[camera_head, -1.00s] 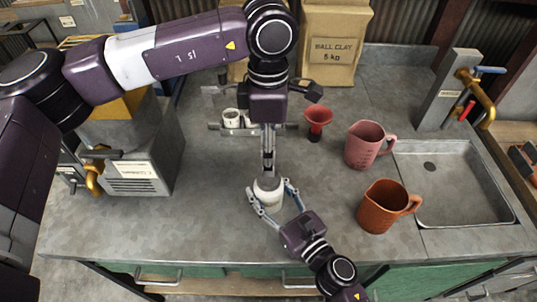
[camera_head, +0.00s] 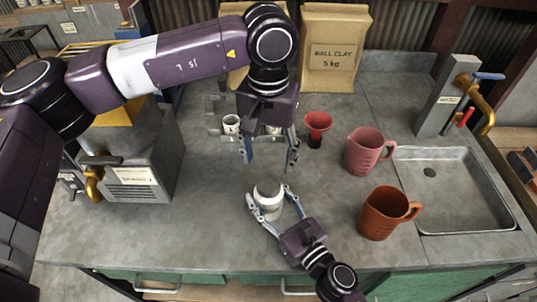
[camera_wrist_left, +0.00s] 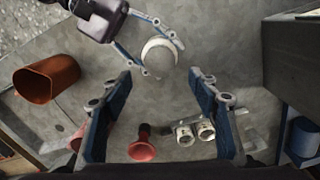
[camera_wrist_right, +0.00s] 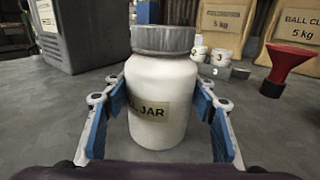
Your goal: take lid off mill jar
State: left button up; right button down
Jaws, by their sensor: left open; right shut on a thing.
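The mill jar (camera_wrist_right: 158,100) is white with a label ending in "JAR", and its grey lid (camera_wrist_right: 163,39) sits on its top. The jar stands upright on the counter; it also shows in the head view (camera_head: 268,200) and the left wrist view (camera_wrist_left: 158,57). My right gripper (camera_head: 267,206) is shut on the jar's body, one finger on each side, below the lid. My left gripper (camera_head: 269,165) is open and empty, fingers pointing down, above and apart from the jar. In the left wrist view the jar lies beyond the spread fingers.
A red funnel (camera_head: 317,125), a pink jug (camera_head: 367,150) and an orange jug (camera_head: 385,212) stand to the right, before the sink (camera_head: 460,190). Small white pots (camera_head: 231,123) stand behind. A grey machine (camera_head: 140,160) is at left. The counter between machine and jar is clear.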

aim_at(268, 183)
pick_arm(q)
jog(key=m, duration=0.5)
jog(key=shift+f, duration=4)
jog(key=shift+c, duration=0.3)
